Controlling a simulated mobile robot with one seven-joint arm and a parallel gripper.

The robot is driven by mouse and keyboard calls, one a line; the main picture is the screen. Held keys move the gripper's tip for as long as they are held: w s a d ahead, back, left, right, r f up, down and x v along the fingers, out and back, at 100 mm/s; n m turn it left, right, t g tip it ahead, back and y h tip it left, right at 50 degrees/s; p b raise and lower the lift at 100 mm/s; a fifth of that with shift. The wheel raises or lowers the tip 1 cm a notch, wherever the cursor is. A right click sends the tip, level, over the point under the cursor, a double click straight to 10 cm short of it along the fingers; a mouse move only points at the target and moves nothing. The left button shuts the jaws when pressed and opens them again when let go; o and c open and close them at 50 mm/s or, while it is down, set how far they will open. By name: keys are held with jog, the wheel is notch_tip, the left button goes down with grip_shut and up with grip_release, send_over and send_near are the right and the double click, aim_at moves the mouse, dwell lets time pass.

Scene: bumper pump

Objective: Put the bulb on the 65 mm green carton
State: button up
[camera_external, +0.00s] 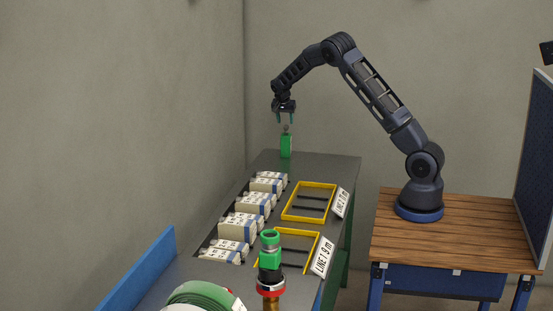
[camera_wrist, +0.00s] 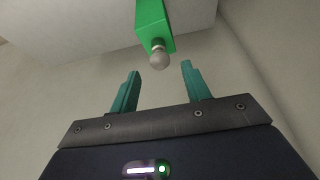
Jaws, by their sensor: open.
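A green carton (camera_external: 286,147) stands upright near the far end of the dark bench. In the wrist view the green carton (camera_wrist: 153,18) shows at the top. A small grey bulb (camera_external: 287,128) is at the top of the carton. In the wrist view the bulb (camera_wrist: 159,60) is a rounded grey ball with a narrow neck against the carton's end. My gripper (camera_external: 285,120) is open just above the bulb. In the wrist view my gripper (camera_wrist: 160,70) has its two teal fingers apart, with the bulb beyond the gap and nothing held between them.
Several white-and-blue cartons (camera_external: 238,226) line the bench's left side. Yellow frames (camera_external: 309,202) with line signs lie on the right. A green, black and red fitting (camera_external: 270,255) and a green coil (camera_external: 203,295) are in front. A wall is close on the left.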

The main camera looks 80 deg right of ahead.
jog(key=s+a+r+n+t+y, duration=0.1)
jog(key=s+a+r+n, duration=0.15)
jog(key=a+r, duration=0.6)
jog(key=s+a+r+n+t+y, duration=0.1)
jog(key=s+a+r, duration=0.3)
jog(key=a+r, duration=0.45)
jog(key=s+a+r+n+t+y, duration=0.1)
jog(key=s+a+r+n, duration=0.2)
jog(key=s+a, duration=0.35)
jog(key=s+a+r+n, duration=0.2)
jog(key=s+a+r, duration=0.2)
jog(key=a, duration=0.5)
jog(key=s+a+f+n, duration=0.1)
jog(key=s+a+n, duration=0.3)
jog(key=s+a, duration=0.5)
jog(key=s+a+f+n+t+y, duration=0.1)
jog(key=s+a+n, duration=0.4)
jog(key=s+a, duration=0.5)
jog(key=shift+s+a+t, duration=0.2)
jog(key=shift+s+t, duration=0.1)
jog(key=shift+s, duration=3.3)
jog(key=shift+n, duration=0.25)
